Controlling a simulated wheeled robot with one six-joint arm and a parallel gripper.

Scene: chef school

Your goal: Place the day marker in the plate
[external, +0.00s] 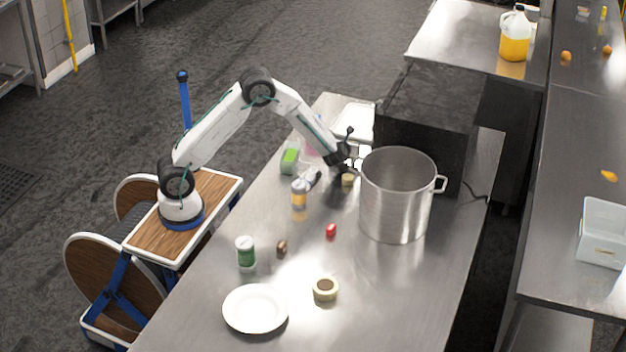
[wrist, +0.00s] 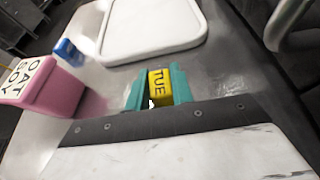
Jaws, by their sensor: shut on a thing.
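The day marker (wrist: 160,88) is a small yellow block with "TUE" in dark letters. My gripper (wrist: 157,92) is shut on it, with a teal fingertip on each side. In the external view my gripper (external: 347,171) is low over the far part of the steel table, just left of the big pot, and the marker is hard to make out there. The plate (external: 255,309) is white, round and empty, at the near end of the table, well away from my gripper. The plate is not in the wrist view.
A tall steel pot (external: 396,205) stands right beside my gripper. A pink carton (wrist: 52,88) and a white tray (wrist: 150,28) are near it. Between gripper and plate stand a jar (external: 299,194), a red item (external: 331,230), a green-labelled bottle (external: 245,252) and a round tin (external: 325,289).

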